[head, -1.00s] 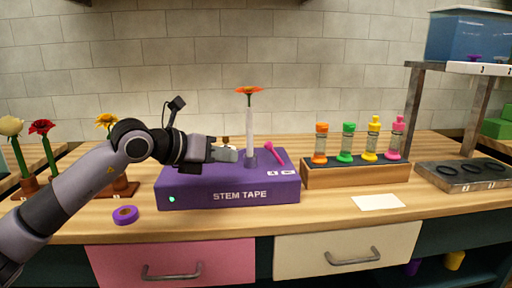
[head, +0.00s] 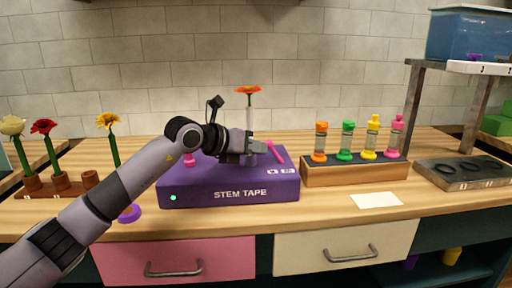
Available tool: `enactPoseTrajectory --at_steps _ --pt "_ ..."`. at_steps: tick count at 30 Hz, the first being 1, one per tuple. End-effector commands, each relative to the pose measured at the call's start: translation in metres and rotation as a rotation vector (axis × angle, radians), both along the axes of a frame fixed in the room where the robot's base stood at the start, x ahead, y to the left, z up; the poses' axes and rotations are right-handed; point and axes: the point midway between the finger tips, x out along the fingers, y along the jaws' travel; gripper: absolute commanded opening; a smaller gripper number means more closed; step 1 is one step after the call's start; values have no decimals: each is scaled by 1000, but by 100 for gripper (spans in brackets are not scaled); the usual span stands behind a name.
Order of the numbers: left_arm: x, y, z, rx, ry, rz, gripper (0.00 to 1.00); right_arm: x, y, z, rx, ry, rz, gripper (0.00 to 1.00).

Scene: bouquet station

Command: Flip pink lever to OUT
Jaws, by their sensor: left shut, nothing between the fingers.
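The purple stem tape box (head: 228,192) stands on the wooden counter. The pink lever (head: 275,152) sticks up from the right part of its top, tilted up to the left, above small white marks too small to read. My left gripper (head: 262,147) is shut and empty, just left of the lever's upper end; I cannot tell whether it touches. An orange flower (head: 249,90) stands upright on a pale stem behind the gripper, and its lower stem is hidden. My right gripper is not in view.
Several coloured bottles stand in a wooden rack (head: 354,175) to the right, beside a white card (head: 376,201). A flower holder (head: 62,187) is at the left. A purple tape roll (head: 130,214) lies partly behind my left arm. The counter's front strip is mostly clear.

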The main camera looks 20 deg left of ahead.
Motion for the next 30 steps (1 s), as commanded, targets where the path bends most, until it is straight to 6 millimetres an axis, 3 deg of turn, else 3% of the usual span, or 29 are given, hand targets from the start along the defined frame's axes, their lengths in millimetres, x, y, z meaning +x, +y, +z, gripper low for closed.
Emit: enactPoseTrajectory --at_steps 12,21,30 --pt "9 -15 19 -1 -1 -1 0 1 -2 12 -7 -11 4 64" --pt "9 -15 17 0 0 1 0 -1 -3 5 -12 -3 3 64" --pt "9 -15 29 0 0 0 0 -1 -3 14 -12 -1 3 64"
